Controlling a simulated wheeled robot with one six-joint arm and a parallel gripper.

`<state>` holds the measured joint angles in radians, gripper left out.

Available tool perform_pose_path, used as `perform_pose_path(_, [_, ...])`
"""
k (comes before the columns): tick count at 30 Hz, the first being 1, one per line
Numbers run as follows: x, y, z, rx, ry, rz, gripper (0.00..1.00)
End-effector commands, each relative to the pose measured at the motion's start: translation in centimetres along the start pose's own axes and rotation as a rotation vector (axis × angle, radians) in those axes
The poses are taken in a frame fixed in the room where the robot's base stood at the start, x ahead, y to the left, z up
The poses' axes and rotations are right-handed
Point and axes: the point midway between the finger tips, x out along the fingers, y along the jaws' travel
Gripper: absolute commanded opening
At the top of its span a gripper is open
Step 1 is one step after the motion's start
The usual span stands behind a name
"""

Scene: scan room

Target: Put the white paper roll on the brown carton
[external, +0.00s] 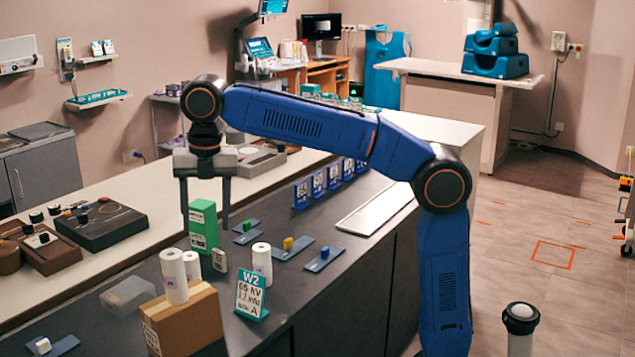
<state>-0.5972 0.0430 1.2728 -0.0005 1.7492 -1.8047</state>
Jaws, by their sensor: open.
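The brown carton (183,320) stands at the front of the dark counter. A white paper roll (174,278) stands upright on its top. A second white roll (192,265) shows just behind that one; I cannot tell whether it rests on the carton or stands behind it. A third white roll (262,262) stands upright on the counter to the right, behind the W2 sign. My gripper (205,222) points down, open and empty, beyond the carton. Its fingers appear on either side of the green box in the picture; their depth relative to it is unclear.
The green box (204,226) stands behind the rolls. The W2 sign (251,294) is right of the carton. A clear container (128,296) lies to its left. Small trays (324,259) with coloured blocks and several blue number stands (317,184) are farther back.

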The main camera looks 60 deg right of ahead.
Motion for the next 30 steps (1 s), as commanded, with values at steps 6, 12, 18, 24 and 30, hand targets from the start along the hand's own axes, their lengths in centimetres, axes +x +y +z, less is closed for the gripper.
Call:
perform_pose_path(6, [2.8,-8.1,3.9,0.446,-0.017,0.061,0.55])
perform_pose_path(12, [6.5,-15.4,5.8,0.848,-0.021,0.125,0.55])
perform_pose_path(18, [11.2,-22.6,6.5,1.248,-0.011,0.195,0.55])
perform_pose_path(24, [17.0,-29.8,6.0,1.647,0.013,0.273,0.55])
perform_pose_path(30, [23.4,-36.1,4.7,2.026,0.055,0.357,0.55])
